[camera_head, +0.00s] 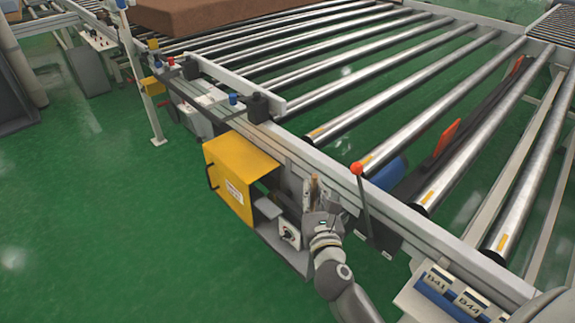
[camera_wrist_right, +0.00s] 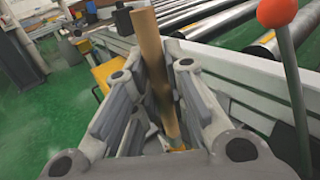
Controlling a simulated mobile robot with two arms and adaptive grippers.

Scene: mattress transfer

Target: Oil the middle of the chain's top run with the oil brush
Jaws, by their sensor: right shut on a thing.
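My right gripper (camera_head: 316,207) is beside the conveyor's side rail, to the right of the yellow box. In the right wrist view, my right gripper (camera_wrist_right: 158,85) is shut on a brown wooden handle (camera_wrist_right: 150,50), which looks like that of the oil brush. The handle stands close to upright between the fingers. Its top shows as a small brown stub in the head view (camera_head: 314,186). The brush's bristles are hidden. I cannot make out the chain in either view. My left gripper is not in view.
A yellow box-shaped cover (camera_head: 240,165) is left of my gripper. A lever with an orange ball (camera_head: 357,168) rises just right of it and shows large in the wrist view (camera_wrist_right: 277,12). Metal rollers (camera_head: 400,130) lie beyond the rail. Green floor is free at left.

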